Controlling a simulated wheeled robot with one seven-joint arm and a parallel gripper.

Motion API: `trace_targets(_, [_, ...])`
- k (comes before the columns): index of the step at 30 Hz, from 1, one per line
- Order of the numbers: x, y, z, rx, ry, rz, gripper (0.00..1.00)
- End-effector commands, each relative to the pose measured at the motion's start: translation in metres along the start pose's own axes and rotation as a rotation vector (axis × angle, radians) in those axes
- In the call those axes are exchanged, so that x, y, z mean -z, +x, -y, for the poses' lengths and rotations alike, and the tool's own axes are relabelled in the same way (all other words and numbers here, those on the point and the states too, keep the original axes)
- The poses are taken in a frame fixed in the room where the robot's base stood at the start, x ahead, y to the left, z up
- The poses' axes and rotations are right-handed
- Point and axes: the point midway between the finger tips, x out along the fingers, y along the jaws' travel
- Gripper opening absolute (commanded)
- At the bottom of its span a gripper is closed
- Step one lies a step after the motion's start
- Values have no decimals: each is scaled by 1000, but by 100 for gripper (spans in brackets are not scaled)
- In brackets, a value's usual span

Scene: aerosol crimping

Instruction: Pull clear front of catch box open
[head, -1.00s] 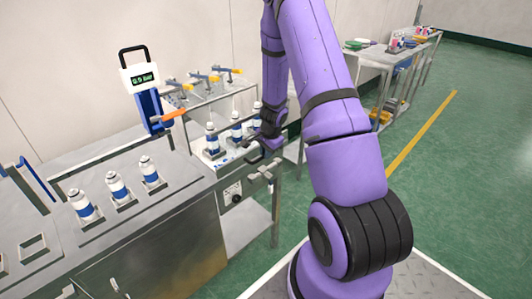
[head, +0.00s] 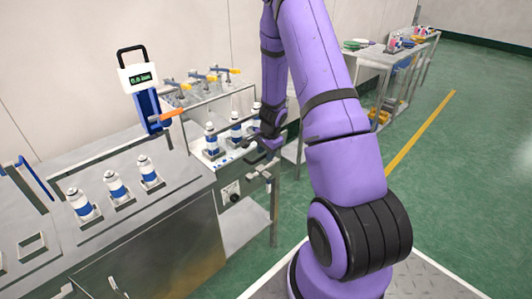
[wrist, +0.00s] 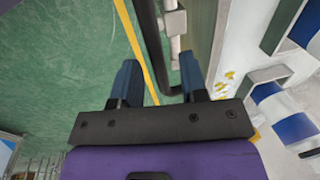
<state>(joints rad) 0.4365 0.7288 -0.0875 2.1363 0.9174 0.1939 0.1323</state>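The catch box appears to be the metal-framed housing (head: 222,97) right of the gauge stand, with several white-and-blue cans (head: 236,131) inside. Its clear front is hard to make out against the background. My gripper (head: 258,143) is at the right end of this housing, partly hidden by my arm. In the wrist view, my gripper (wrist: 158,78) has its two dark blue fingers apart. A dark bent bar (wrist: 150,40), which looks like a handle, runs down and ends between the fingers. I cannot tell whether either finger touches it.
A gauge stand (head: 140,80) with an orange lever stands left of the housing. Several cans (head: 116,187) stand in holders on the metal bench (head: 170,193) at left. A side table (head: 365,55) with bins is behind on the right. The green floor (head: 470,150) at right is open.

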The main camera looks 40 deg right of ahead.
Motion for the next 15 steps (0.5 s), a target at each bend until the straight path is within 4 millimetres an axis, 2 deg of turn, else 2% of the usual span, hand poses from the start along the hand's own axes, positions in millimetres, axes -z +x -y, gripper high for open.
trace_targets(5, [0, -13, 1, 2, -3, -3, 40])
trace_targets(15, [0, -72, 1, 3, -3, -2, 40])
